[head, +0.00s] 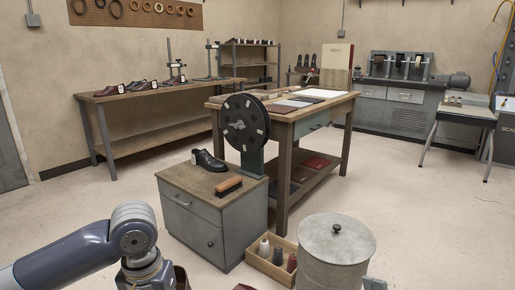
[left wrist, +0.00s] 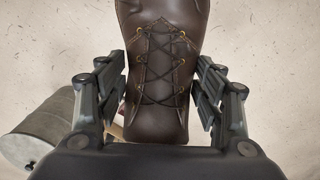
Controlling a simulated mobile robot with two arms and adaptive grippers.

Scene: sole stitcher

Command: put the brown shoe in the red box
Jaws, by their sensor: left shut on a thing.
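The brown shoe (left wrist: 160,118), dark leather with black laces and brass eyelets, fills the middle of the left wrist view. My left gripper (left wrist: 160,82) is shut on it, with a finger along each side. The shoe's upper end runs out of the frame. In the head view my left arm comes in at the bottom left, and its fingers are below the frame. A small brown patch (head: 182,279) beside the wrist there may be part of the shoe. No red box can be made out for certain.
A grey cabinet (head: 240,222) bears a black shoe (head: 207,160) and a brush (head: 229,187). A lidded metal drum (head: 337,265) and a wooden tray (head: 258,262) of thread spools stand at the front. A workbench (head: 296,115) stands behind. The floor to the right is clear.

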